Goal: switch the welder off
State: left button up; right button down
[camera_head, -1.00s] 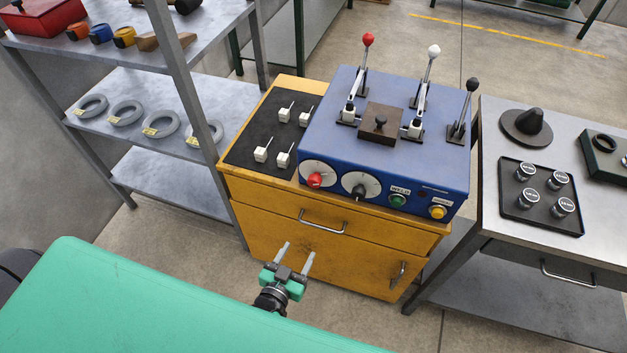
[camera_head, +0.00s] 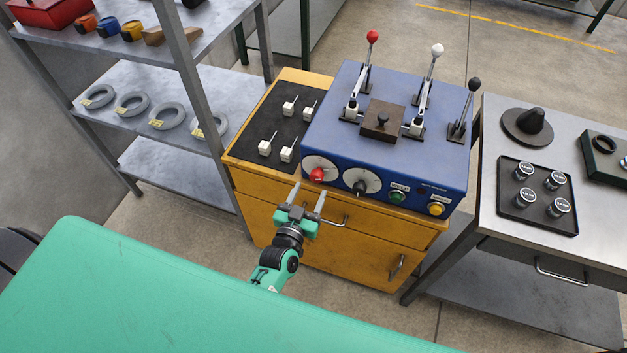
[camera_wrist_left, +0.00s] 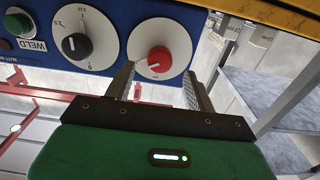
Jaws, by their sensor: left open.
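The blue welder (camera_head: 385,135) sits on a yellow cabinet. Its front carries a dial with a red knob (camera_head: 317,175), a dial with a black knob (camera_head: 360,187), a green button (camera_head: 397,197) and a yellow button (camera_head: 436,209). My left gripper (camera_head: 309,190) is open and empty in front of the cabinet, just below the red-knob dial. In the left wrist view the red knob (camera_wrist_left: 159,59) shows beyond and between the open fingers (camera_wrist_left: 158,80), apart from them. The black knob (camera_wrist_left: 76,46) and the green button (camera_wrist_left: 18,23) are left of it. My right gripper is not in view.
Levers with red (camera_head: 372,36), white (camera_head: 437,49) and black (camera_head: 474,83) balls rise from the welder. White clamps sit on a black mat (camera_head: 254,151) at left. A grey shelf (camera_head: 150,88) stands left, a metal table (camera_head: 487,220) right. A cabinet handle (camera_head: 334,223) juts near my gripper.

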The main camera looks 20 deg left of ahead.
aim_at(315, 180)
pick_arm(q)
jog(key=shift+w+d+p, duration=0.1)
jog(key=shift+w+p, duration=0.25)
jog(key=shift+w, duration=1.6)
jog(key=c, duration=1)
